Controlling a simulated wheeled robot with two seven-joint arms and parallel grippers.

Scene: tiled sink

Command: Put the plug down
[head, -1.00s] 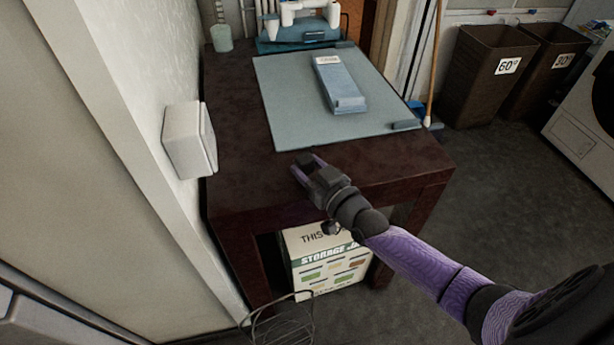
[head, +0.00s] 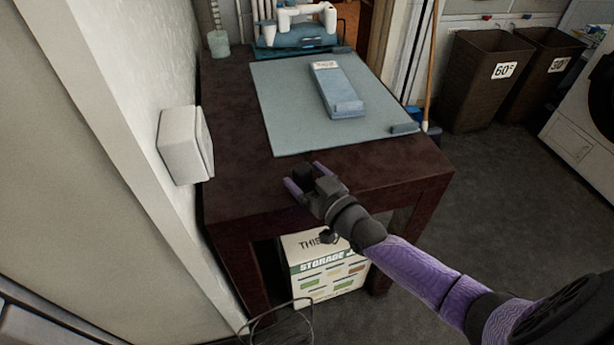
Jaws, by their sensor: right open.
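My right gripper (head: 303,174) is at the near edge of the dark wooden table (head: 240,180), its purple fingers spread apart. A small dark block, which looks like the plug (head: 303,173), sits between the fingertips. It is too dark and small to tell whether it touches a finger or rests on the tabletop. No cord can be made out. My left gripper is not in view.
A pale blue mat (head: 285,115) with a blue box-like item (head: 338,90) covers the table's far part. A white box (head: 185,145) is on the left wall. A storage carton (head: 325,265) stands under the table. Brown bins (head: 480,85) stand at the back right.

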